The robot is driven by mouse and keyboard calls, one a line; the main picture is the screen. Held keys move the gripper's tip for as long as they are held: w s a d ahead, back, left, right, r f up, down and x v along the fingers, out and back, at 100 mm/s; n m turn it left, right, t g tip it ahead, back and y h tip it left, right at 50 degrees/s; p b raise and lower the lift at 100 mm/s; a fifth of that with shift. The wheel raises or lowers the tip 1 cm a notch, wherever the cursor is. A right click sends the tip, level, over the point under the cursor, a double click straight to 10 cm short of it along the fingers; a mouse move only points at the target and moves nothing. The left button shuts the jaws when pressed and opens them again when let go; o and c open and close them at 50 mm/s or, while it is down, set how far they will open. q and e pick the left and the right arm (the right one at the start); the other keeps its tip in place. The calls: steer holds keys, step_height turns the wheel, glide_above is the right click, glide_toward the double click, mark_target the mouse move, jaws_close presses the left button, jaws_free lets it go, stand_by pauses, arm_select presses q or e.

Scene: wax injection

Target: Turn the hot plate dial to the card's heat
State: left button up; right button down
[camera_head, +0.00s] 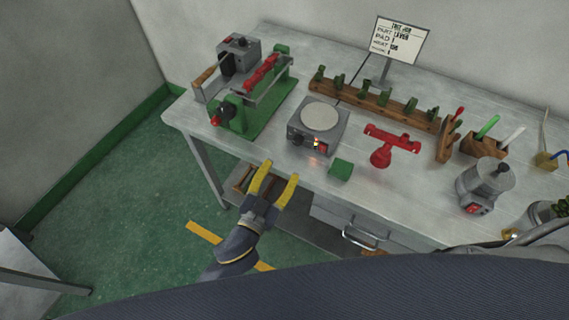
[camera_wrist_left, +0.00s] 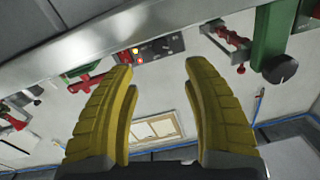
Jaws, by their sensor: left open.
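The hot plate (camera_head: 326,135) is a grey box with a pale round top, standing near the table's front edge. Its dial (camera_head: 297,139) is on the front face, left of a lit light and a red switch. The white card (camera_head: 398,40) stands on a post at the back; a heat line shows, but its value is too small to read surely. My left gripper (camera_head: 281,170) is open and empty, in front of the table edge and apart from the dial. In the left wrist view the hot plate's front (camera_wrist_left: 158,47) shows beyond the open fingers. The dial's setting cannot be read.
A green-based machine (camera_head: 245,115) stands left of the hot plate. A small green block (camera_head: 341,169) and a red stand (camera_head: 381,158) are to its right. A wooden rack (camera_head: 375,103) runs behind. A grey pot (camera_head: 485,180) stands farther right. A drawer handle (camera_head: 360,239) juts below the table.

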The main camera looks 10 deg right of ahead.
arm_select(q)
steer(key=shift+s+a, duration=0.15)
steer(key=shift+s, duration=0.1)
steer(key=n, duration=0.4)
glide_toward(296, 143)
steer(key=shift+n, duration=0.3)
steer(key=x, duration=1)
steer(key=shift+w, duration=0.1)
stand_by(0.9)
steer(key=shift+c, duration=0.5)
